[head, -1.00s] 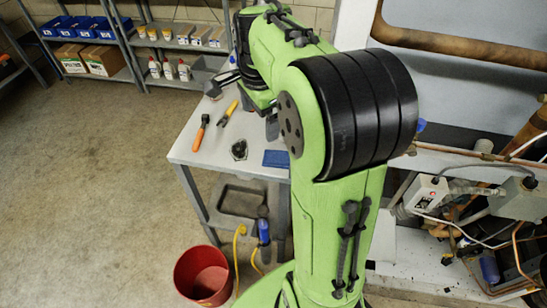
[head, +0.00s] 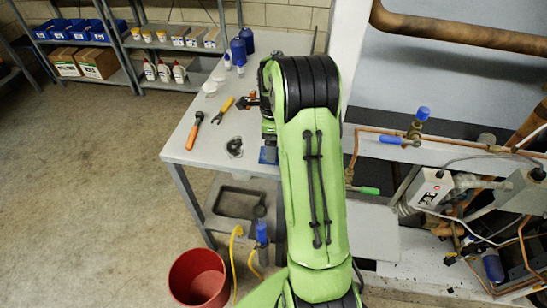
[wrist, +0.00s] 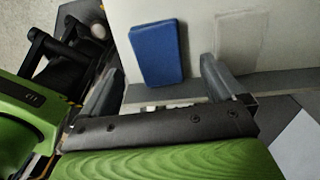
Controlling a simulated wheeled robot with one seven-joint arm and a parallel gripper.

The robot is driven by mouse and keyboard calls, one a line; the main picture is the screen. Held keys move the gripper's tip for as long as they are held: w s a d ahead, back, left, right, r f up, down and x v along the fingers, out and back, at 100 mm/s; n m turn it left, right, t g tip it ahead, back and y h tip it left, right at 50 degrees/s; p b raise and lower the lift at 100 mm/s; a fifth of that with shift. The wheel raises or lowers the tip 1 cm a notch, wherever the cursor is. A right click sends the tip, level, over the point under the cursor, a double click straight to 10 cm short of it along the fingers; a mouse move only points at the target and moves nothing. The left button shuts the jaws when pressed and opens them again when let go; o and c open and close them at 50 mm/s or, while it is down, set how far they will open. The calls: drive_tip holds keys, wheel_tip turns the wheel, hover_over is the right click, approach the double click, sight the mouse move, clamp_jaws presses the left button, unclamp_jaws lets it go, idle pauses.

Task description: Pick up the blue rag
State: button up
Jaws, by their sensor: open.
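The blue rag (wrist: 158,53) is a flat blue rectangle lying on the light table top. In the head view only a small blue edge of the rag (head: 266,156) shows beside my green arm, which hides the rest. My gripper (wrist: 161,70) is open in the wrist view, one finger to the left of the rag and one to the right. Nothing is held between the fingers. Whether the fingers are level with the rag or above it I cannot tell. In the head view my gripper is hidden behind the arm.
On the table (head: 205,148) lie an orange-handled tool (head: 195,131), a yellow-handled tool (head: 223,110) and a dark round part (head: 235,147). Blue bottles (head: 239,52) stand at the back. A red bucket (head: 198,278) is on the floor. Pipes and valves (head: 415,130) are at right.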

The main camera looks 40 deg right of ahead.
wheel_tip(320, 180, down, 4)
drive_tip(key=shift+f+b, duration=0.1)
drive_tip(key=shift+b, duration=0.35)
drive_tip(key=c, duration=1.1)
wheel_tip(320, 180, up, 10)
drive_tip(key=p, duration=0.2)
drive_tip(key=shift+p, duration=0.35)
drive_tip(key=shift+c, duration=0.2)
drive_tip(key=o, duration=0.5)
drive_tip(key=c, duration=0.4)
drive_tip(key=shift+s, duration=0.1)
